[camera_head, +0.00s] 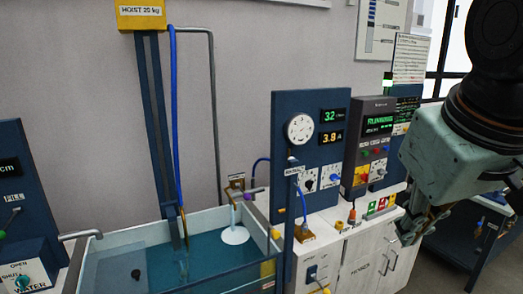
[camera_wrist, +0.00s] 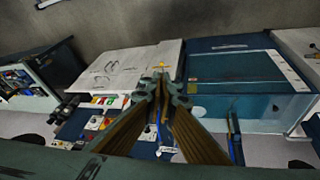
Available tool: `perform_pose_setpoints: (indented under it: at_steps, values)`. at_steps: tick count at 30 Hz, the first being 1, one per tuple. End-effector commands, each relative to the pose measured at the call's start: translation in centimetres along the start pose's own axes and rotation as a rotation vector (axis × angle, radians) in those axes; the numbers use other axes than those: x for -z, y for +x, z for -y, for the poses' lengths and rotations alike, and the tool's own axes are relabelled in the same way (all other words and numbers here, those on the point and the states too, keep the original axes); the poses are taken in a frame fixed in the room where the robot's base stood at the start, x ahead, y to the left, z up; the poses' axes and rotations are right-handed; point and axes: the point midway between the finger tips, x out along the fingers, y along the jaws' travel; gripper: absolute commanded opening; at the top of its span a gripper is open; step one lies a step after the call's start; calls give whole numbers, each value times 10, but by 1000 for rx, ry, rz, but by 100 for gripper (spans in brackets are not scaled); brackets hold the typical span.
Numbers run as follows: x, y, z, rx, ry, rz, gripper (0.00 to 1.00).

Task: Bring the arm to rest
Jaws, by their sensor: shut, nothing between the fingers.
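My gripper (camera_head: 422,222) hangs at the right of the head view, in front of the white cabinet. It points downward and is apart from everything around it. In the wrist view my gripper (camera_wrist: 161,80) reaches up from the bottom, its two long fingers meeting at the tips. It is shut and empty. My arm fills the upper right corner of the head view and hides part of the background there.
A water tank (camera_head: 110,258) stands at the lower middle, with a blue hoist column (camera_head: 152,110) behind it. A blue panel with a gauge (camera_head: 299,129) and a grey control box (camera_head: 377,140) stand near my gripper. A white cabinet (camera_head: 372,262) stands below them.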

Motion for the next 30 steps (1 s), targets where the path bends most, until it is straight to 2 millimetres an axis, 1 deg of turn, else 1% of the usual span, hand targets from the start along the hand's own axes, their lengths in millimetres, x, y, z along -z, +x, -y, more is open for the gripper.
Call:
perform_pose_setpoints:
  at_steps: [1, 9, 12, 15, 18, 21, 30]
  values:
    - [-13, -2, 6, 8, 14, 6, 0]
    - [-74, -10, 35, 56, 95, 45, 0]
    - [-94, -12, 44, 70, 119, 60, 0]
    - [-108, -13, 51, 81, 138, 70, 0]
    - [-118, -14, 55, 88, 149, 78, 0]
    - [-122, -14, 57, 91, 155, 82, 0]
    - [-123, -14, 57, 92, 156, 83, 0]
